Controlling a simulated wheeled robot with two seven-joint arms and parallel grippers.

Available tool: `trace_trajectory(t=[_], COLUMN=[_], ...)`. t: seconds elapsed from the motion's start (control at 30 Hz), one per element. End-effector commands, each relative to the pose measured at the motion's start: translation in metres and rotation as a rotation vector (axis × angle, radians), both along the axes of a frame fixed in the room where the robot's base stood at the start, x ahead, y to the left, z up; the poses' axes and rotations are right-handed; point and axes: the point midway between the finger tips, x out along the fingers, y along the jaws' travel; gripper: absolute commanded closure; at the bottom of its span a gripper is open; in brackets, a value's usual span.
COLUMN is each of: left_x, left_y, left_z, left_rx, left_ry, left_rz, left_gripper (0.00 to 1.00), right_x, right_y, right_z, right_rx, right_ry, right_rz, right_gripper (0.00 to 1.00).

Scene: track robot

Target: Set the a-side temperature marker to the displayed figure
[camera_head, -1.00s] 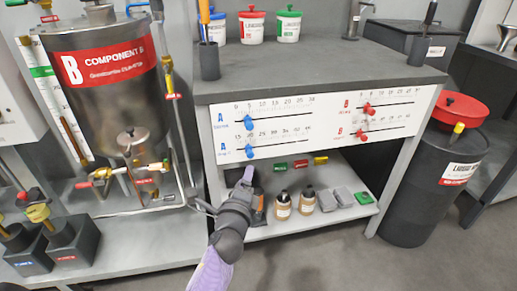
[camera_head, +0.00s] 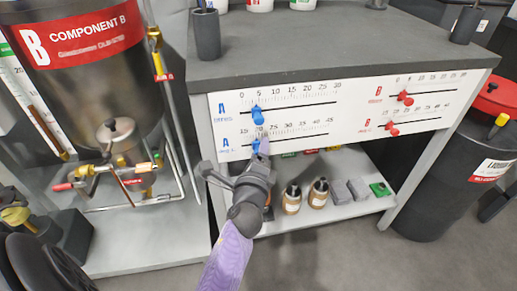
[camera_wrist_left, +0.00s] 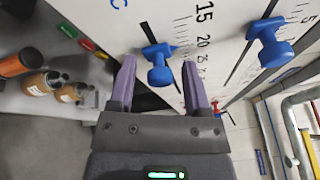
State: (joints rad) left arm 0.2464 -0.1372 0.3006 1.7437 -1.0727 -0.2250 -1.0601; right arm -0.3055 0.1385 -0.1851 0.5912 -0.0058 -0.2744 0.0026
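The white scale board (camera_head: 360,107) on the bench front carries sliding markers. The lower blue marker (camera_head: 255,146), on the A row numbered from 15 to 45, sits near 20 and is partly hidden by my left gripper (camera_head: 261,150). In the wrist view this blue marker (camera_wrist_left: 160,72) lies between the fingertips of my left gripper (camera_wrist_left: 159,66), with gaps on both sides. The gripper is open. The upper blue marker (camera_head: 257,114), on the row numbered from 0, is near 5; it also shows in the wrist view (camera_wrist_left: 271,46). My right gripper is not in view.
Two red markers (camera_head: 405,98) (camera_head: 392,128) sit on the B rows. Brown bottles (camera_head: 318,193), grey blocks and a green item (camera_head: 380,189) stand on the lower shelf. A Component B tank (camera_head: 85,85) with a striped gauge (camera_head: 30,95) is at left, a black drum (camera_head: 450,180) at right.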

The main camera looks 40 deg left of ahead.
Motion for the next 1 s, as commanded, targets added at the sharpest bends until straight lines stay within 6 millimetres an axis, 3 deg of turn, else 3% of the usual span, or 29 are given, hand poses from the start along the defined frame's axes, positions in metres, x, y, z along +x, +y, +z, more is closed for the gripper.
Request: trace_trajectory(t=[0.03, 0.3, 1.0], left_x=[0.0, 0.0002, 0.0008], left_y=[0.0001, 0.0001, 0.0], left_z=[0.0, 0.0007, 0.0034], left_rx=[0.0, 0.001, 0.005], left_ry=[0.0, -0.002, -0.008], left_rz=[0.0, -0.001, -0.003], left_gripper=[0.44, 1.0, 1.0], right_x=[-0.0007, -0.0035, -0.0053], right_y=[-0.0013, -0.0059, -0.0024], right_z=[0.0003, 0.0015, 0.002], right_rx=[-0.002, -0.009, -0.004], right_ry=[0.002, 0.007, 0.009], right_rz=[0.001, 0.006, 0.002], right_gripper=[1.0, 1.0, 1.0])
